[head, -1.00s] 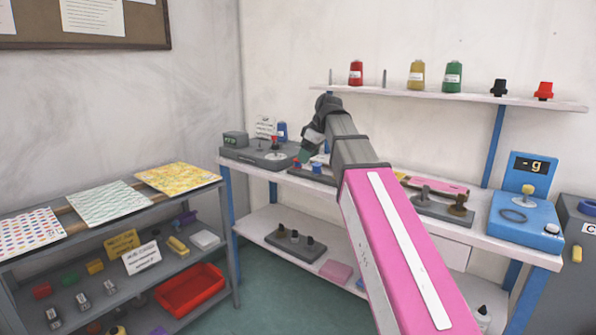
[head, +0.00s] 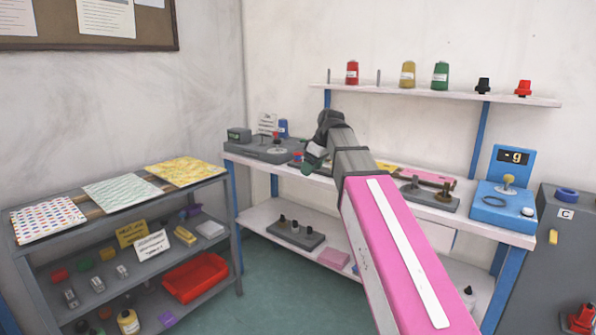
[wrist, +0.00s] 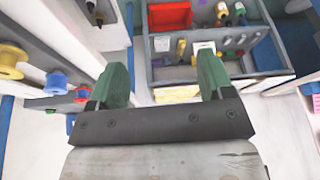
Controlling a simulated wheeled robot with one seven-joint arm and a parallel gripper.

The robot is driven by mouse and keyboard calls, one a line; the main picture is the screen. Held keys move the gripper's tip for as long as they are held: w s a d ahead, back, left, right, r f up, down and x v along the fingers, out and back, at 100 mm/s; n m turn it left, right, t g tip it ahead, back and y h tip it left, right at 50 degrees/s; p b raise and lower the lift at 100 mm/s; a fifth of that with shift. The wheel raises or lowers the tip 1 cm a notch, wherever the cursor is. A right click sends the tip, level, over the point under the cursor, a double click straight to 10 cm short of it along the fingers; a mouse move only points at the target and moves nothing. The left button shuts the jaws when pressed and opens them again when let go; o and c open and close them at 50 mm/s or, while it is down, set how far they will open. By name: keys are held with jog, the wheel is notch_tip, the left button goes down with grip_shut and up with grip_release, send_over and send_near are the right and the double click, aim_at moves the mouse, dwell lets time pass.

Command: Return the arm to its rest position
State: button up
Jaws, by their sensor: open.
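My pink and grey arm (head: 392,240) reaches from the lower right toward the workbench (head: 360,183) along the back wall. My gripper (head: 313,158) is at its far end, over or beside the bench's left part; its exact height above the bench is hard to tell. In the wrist view my gripper (wrist: 165,85) shows two green fingers spread apart with nothing between them. Beyond the fingers, the wrist view shows the grey shelf unit (wrist: 232,62) with a red bin (wrist: 170,15).
A grey device (head: 262,147) stands on the bench left of my gripper. A blue scale (head: 503,207) is at the bench's right end. Thread spools, including a red one (head: 352,73), stand on the wall shelf (head: 430,93). The green floor (head: 275,290) in front is clear.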

jog(key=s+d+f+m+h, duration=0.1)
jog(key=s+d+f+m, duration=0.3)
jog(key=f, duration=0.9)
jog(key=s+d+f+m+g+h, duration=0.1)
jog(key=s+d+f+m, duration=0.3)
jog(key=f, duration=0.9)
jog(key=s+d+f+m+h, duration=0.1)
jog(key=s+d+f+m, duration=0.3)
jog(key=s+f, duration=0.5)
notch_tip(320, 180, down, 5)
jog(key=shift+d+f+g+h, duration=0.1)
jog(key=shift+d+g+h, duration=0.3)
jog(key=shift+d, duration=0.65)
